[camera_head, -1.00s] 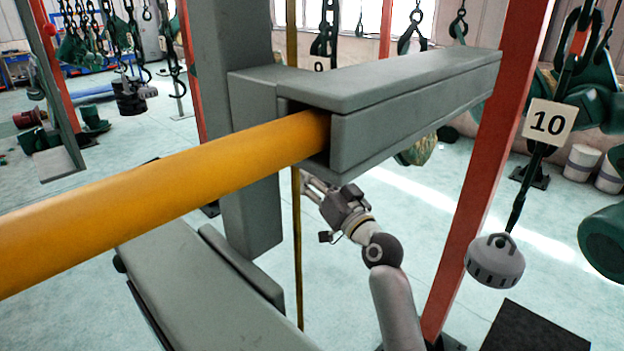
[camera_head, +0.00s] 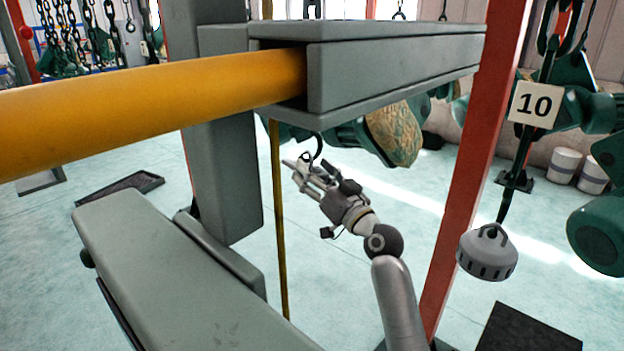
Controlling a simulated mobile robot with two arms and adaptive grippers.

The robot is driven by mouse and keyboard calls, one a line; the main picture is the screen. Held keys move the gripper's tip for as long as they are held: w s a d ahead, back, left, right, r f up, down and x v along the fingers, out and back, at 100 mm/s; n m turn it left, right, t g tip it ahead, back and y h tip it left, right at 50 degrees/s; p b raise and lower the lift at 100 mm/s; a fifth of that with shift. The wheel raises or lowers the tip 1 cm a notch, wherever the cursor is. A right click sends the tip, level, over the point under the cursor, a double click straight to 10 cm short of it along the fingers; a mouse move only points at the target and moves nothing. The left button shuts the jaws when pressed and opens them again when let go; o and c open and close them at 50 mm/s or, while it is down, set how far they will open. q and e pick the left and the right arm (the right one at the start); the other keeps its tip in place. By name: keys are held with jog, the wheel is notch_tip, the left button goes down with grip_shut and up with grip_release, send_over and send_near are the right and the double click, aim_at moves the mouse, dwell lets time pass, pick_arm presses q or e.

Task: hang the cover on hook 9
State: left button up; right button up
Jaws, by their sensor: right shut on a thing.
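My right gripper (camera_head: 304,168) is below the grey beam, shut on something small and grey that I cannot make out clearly. A dark curved hook (camera_head: 318,148) hangs from under the beam, close beside or just behind the fingertips; I cannot tell whether they touch. No number sign shows by this hook. No whole cover can be made out at the gripper. A grey slotted cap-like part (camera_head: 487,252) hangs on the hook under the sign 10 (camera_head: 535,104) at the right. My left gripper is not in view.
The grey beam (camera_head: 400,65) and yellow bar (camera_head: 150,110) cross above the gripper. A thin yellow strip (camera_head: 279,220) hangs left of it. A red post (camera_head: 468,170) stands to the right. A green part with a patterned end (camera_head: 395,133) is behind.

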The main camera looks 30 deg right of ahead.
jog(key=shift+w+d+f+n+b, duration=0.15)
jog(key=shift+d+n+b, duration=0.25)
jog(key=shift+b, duration=0.4)
jog(key=shift+w+d+f+n+b, duration=0.1)
jog(key=shift+d+n+b, duration=0.3)
jog(key=shift+b, duration=0.35)
jog(key=shift+s, duration=0.1)
jog(key=shift+f+b, duration=0.35)
jog(key=shift+b, duration=0.2)
jog(key=o, duration=1.3)
jog(key=shift+o, duration=0.3)
